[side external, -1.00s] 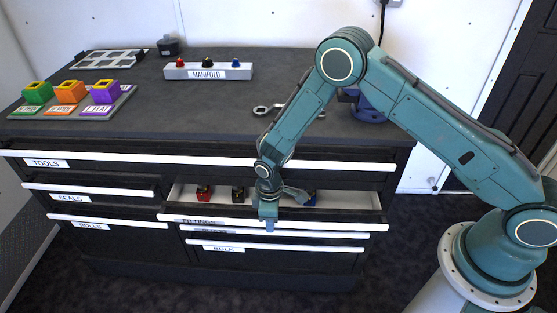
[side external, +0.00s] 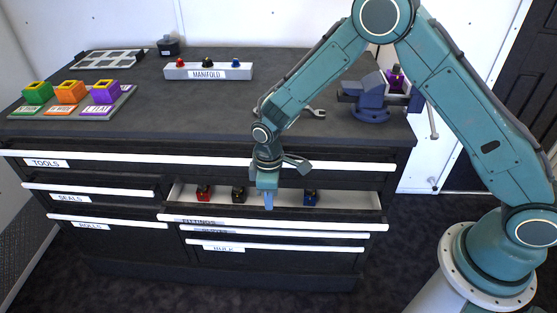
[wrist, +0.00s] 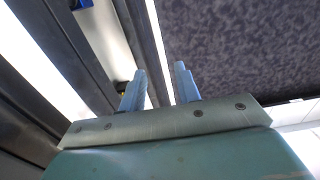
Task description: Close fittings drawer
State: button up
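The fittings drawer (side external: 275,222) stands pulled out, its white front strip facing forward and its tray (side external: 345,199) exposed. Inside are a red fitting (side external: 204,194), a black fitting (side external: 238,194) and a blue fitting (side external: 310,198). My gripper (side external: 268,206) points down over the drawer near its front edge, between the black and blue fittings. In the wrist view my gripper (wrist: 160,82) has its two blue fingers apart with nothing held. The white front strip (wrist: 155,45) appears between and beyond them. I cannot tell whether the fingertips touch the drawer.
The cabinet's other drawers, such as the tools drawer (side external: 130,158), look shut. Dark floor lies clear in front.

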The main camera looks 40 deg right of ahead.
notch_tip(320, 180, up, 4)
jog(key=shift+f, duration=0.1)
dwell(0.4)
jog(key=c, duration=0.6)
jog(key=shift+a+f, duration=0.2)
jog(key=shift+a, duration=0.05)
grip_shut()
jog(key=s+a+f+t, duration=0.1)
jog(key=a+f+t, duration=0.2)
jog(key=a, duration=0.3)
jog(key=s+a+f+m+t, duration=0.1)
jog(key=s+a+f+t, duration=0.1)
jog(key=a, duration=0.5)
jog(key=shift+f+t+h, duration=0.4)
jog(key=shift+f+t, duration=0.45)
jog(key=shift+t, duration=0.35)
